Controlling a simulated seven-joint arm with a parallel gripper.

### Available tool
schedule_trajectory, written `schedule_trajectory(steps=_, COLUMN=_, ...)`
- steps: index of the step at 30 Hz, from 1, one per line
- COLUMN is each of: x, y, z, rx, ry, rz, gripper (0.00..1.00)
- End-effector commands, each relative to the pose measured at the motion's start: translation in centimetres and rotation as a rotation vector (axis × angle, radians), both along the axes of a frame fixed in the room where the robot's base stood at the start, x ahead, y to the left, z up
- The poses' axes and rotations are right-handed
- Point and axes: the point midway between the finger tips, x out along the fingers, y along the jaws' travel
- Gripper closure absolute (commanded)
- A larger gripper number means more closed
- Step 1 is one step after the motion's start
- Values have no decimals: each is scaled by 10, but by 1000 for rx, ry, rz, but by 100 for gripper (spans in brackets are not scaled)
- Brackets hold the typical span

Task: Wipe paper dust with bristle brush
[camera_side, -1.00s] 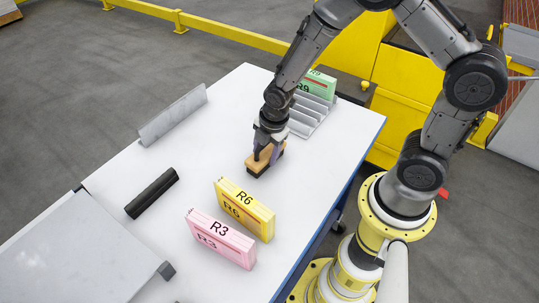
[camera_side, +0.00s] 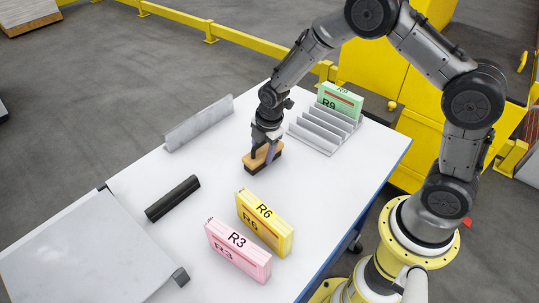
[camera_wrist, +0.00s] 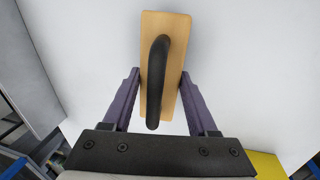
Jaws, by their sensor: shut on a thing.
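The bristle brush has a light wooden block with a black handle; it shows in the side view (camera_side: 260,158) and the wrist view (camera_wrist: 178,85). My gripper (camera_side: 266,150) is shut on the brush. In the wrist view my gripper's purple fingers (camera_wrist: 160,78) stand on either side of the wooden block. The brush's dark bristle side faces down at the white table top (camera_side: 320,190); I cannot tell whether it presses on it. No paper dust can be made out in either view.
A yellow R6 block (camera_side: 264,222) and a pink R3 block (camera_side: 238,250) stand in front. A black bar (camera_side: 172,198) and an upright grey strip (camera_side: 199,122) are left. A grey slotted rack (camera_side: 325,128) holds a green R9 block (camera_side: 340,100) behind right. Table around the brush is clear.

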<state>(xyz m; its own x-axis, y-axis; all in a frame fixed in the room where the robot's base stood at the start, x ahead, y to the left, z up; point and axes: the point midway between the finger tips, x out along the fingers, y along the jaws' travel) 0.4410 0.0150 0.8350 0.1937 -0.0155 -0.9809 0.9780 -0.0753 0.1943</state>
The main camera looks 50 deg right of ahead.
Motion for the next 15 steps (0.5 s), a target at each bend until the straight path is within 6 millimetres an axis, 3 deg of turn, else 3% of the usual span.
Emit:
schedule_trajectory(steps=4, x=7, y=0, z=6, rx=0, ry=-2, rz=-1, gripper=93)
schedule_trajectory(steps=6, x=7, y=0, z=24, rx=1, ry=-6, rz=-2, gripper=93)
schedule_trajectory(steps=15, x=7, y=0, z=49, rx=1, ry=-4, rz=-2, gripper=93)
